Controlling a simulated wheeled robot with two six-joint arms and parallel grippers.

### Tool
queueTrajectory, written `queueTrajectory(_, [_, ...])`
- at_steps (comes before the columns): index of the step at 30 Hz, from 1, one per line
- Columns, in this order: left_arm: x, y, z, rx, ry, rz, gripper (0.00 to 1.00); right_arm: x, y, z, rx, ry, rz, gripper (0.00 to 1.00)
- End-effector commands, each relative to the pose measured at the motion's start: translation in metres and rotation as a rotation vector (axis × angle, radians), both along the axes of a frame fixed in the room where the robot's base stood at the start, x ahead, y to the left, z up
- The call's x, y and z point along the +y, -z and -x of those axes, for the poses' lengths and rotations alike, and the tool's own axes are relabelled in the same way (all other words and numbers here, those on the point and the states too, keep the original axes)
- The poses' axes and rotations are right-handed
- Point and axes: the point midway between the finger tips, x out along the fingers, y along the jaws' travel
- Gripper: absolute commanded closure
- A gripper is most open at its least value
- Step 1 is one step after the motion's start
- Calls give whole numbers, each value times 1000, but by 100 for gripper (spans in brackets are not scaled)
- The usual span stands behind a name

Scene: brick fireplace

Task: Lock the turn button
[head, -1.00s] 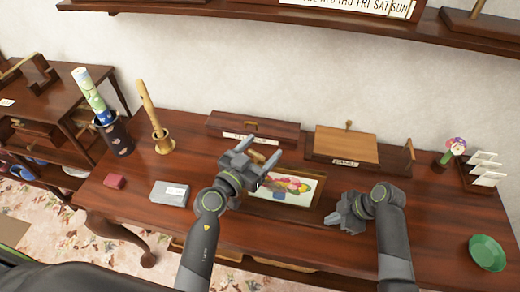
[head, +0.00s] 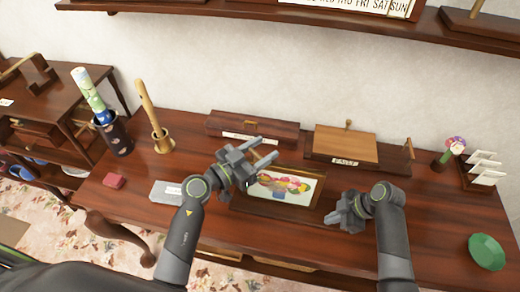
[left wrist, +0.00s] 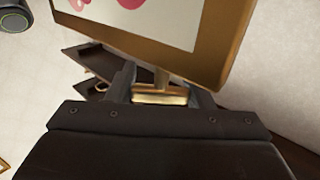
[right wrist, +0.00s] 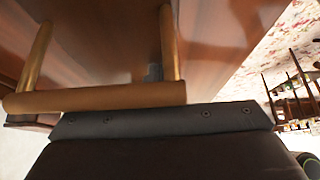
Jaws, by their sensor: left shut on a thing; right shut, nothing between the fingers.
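The framed picture (head: 285,188), white with colourful shapes, lies at the middle of the desk; its brown frame (left wrist: 130,40) fills the top of the left wrist view. A small gold-brown piece on a short stem, apparently the turn button (left wrist: 160,98), sits between my left fingers beside the frame. My left gripper (head: 265,149) is shut on it, at the picture's upper left edge; the head view hides the button. My right gripper (head: 335,217) is shut and empty at the picture's right side.
A brass bar with two posts (right wrist: 95,97) is close before my right gripper in its wrist view. Behind stand a dark long box (head: 252,127) and a light-lidded box (head: 346,145). A grey box (head: 166,192) is left, a green bowl (head: 487,252) far right.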

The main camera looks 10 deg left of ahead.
Motion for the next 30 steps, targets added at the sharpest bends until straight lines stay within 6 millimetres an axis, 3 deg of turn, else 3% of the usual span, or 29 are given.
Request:
queueTrajectory(7, [0, 1, 0, 1, 1, -1, 76, -2, 3, 2, 7, 2, 5, 100])
queueTrajectory(8, [0, 1, 0, 1, 1, -1, 52, -2, 3, 2, 7, 2, 5, 100])
queueTrajectory(13, [0, 1, 0, 1, 0, -1, 31, -2, 3, 2, 7, 2, 5, 100])
queueTrajectory(23, [2, 1, 3, 1, -1, -1, 31, -2, 3, 2, 7, 2, 5, 100])
queueTrajectory(30, [27, 2, 34, 3, -1, -5, 31, -2, 3, 2, 7, 2, 5, 100])
